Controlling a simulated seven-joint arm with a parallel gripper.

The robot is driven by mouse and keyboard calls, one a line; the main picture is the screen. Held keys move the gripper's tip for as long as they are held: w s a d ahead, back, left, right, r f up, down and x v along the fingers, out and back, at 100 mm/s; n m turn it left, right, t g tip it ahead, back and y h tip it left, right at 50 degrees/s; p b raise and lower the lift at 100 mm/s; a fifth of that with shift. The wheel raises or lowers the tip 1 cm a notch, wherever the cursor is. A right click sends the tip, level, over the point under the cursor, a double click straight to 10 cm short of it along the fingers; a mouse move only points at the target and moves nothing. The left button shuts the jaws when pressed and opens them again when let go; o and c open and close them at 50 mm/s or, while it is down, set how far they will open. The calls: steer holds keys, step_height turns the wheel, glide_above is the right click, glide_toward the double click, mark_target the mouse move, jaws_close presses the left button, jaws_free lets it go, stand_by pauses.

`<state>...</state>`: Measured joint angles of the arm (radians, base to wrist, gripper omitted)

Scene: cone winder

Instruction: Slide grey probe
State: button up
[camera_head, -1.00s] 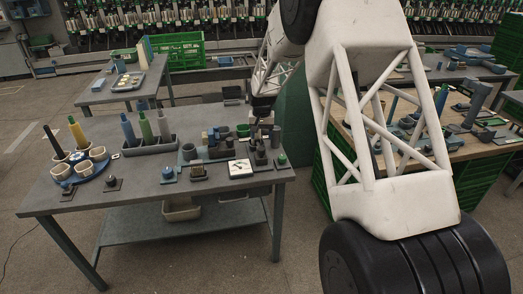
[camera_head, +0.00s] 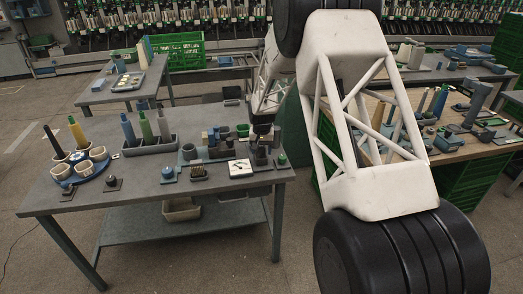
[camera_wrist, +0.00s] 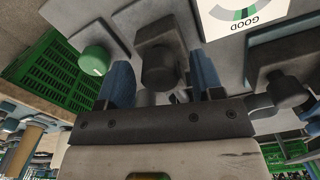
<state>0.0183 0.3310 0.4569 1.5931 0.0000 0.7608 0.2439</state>
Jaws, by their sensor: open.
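A dark grey round-ended piece on a grey block (camera_wrist: 158,65), which looks like the grey probe, shows in the wrist view between the two blue fingers of my gripper (camera_wrist: 160,82). The fingers are open, one on each side of it, with gaps visible. I cannot tell whether either finger touches it. In the head view my gripper (camera_head: 263,138) is low over the right end of the grey table (camera_head: 130,185), behind the white dial gauge (camera_head: 240,168). The probe is hard to make out there among the dark parts.
A green knob (camera_wrist: 95,60) is close on one side of my gripper in the wrist view, and the gauge marked GOOD (camera_wrist: 245,14) on the other. Another dark knob (camera_wrist: 287,88) stands near it.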

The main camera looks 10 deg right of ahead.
steer(key=shift+f, duration=0.1)
jaws_close()
steer(key=shift+s+d, duration=0.15)
steer(key=shift+s, duration=1.45)
jaws_free()
